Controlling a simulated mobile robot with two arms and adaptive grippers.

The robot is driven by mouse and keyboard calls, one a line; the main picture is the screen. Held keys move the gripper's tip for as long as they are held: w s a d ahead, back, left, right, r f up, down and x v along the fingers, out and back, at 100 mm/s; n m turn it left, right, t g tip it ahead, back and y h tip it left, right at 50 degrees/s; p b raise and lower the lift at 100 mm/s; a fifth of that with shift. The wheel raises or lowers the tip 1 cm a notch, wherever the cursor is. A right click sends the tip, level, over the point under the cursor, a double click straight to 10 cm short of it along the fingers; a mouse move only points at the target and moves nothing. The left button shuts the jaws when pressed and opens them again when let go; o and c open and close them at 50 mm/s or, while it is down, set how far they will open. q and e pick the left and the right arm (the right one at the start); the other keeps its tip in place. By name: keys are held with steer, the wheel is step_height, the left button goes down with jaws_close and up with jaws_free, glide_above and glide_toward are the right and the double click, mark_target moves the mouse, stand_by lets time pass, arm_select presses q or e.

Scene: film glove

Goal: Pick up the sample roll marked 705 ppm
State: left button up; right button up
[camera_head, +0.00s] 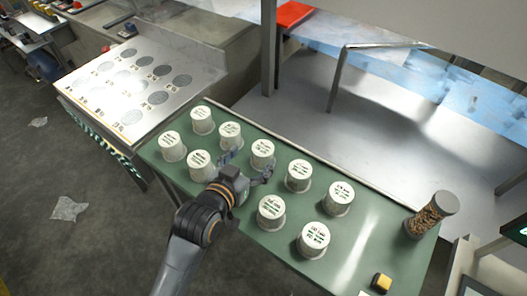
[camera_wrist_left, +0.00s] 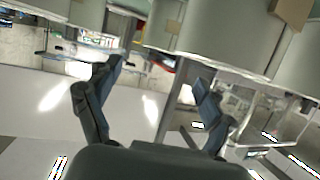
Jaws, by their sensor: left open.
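Several white sample rolls stand upright in two rows on a green-topped table (camera_head: 350,262). The far row includes rolls at its left end (camera_head: 202,121), middle (camera_head: 262,154) and right end (camera_head: 339,199). The near row shows rolls on the left (camera_head: 172,147) and right (camera_head: 313,240). Each has dark print on top, too small for me to read, so I cannot tell which is 705 ppm. My left gripper (camera_head: 248,166) is open over the near row, its fingers spread; its wrist covers part of that row. The left wrist view shows its open fingers (camera_wrist_left: 158,78) with pale rounded shapes above. My right gripper is not in view.
A jar of brown pieces (camera_head: 430,214) and a yellow-and-black block (camera_head: 381,282) stand at the table's right end. A metal panel with grey discs (camera_head: 170,62) adjoins on the left. A metal frame (camera_head: 340,75) rises behind.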

mark_target(263, 148)
arm_select(q)
steer(key=x, duration=0.5)
steer(key=p+x, duration=0.1)
steer(key=x, duration=0.2)
steer(key=shift+s+f, duration=0.15)
steer(key=shift+f, duration=0.25)
steer(key=shift+a, duration=0.1)
steer(key=c, duration=1.3)
steer(key=shift+c, duration=0.3)
steer(key=shift+r, duration=0.15)
